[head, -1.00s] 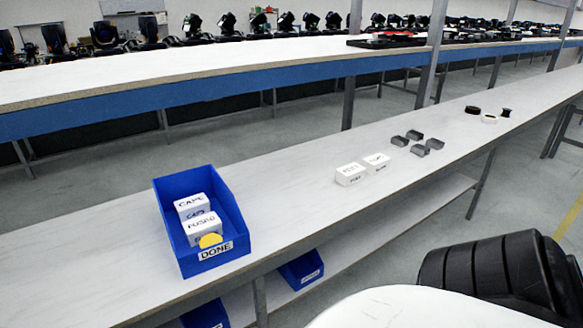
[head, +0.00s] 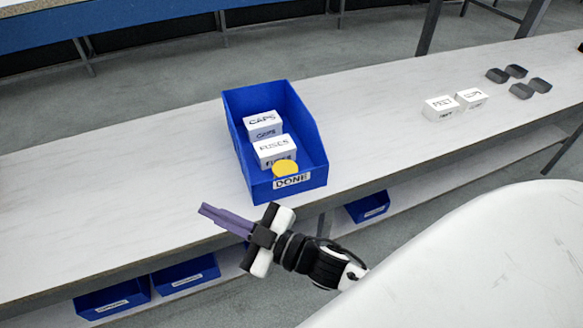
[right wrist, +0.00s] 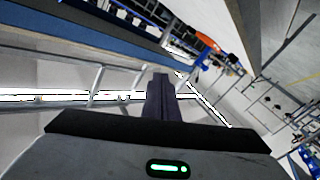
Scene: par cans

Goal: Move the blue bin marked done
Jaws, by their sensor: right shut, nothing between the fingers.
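The blue bin (head: 313,173) with a DONE label on its front stands on the white bench. It holds a white box marked CAPS (head: 263,122), a white box marked FUSES (head: 274,147) and a yellow round thing (head: 285,168). My right gripper (head: 203,209) is in front of the bin, to its lower left in the head view, apart from it and pointing left. Its purple fingers are together and empty; they also show in the right wrist view (right wrist: 161,80). My left gripper is not in view.
Two white boxes (head: 441,108) (head: 471,98) and several small dark trays (head: 520,91) sit farther right on the bench (head: 370,115). Smaller blue bins (head: 368,207) (head: 186,275) stand on the shelf below. The bench top left of the bin is clear.

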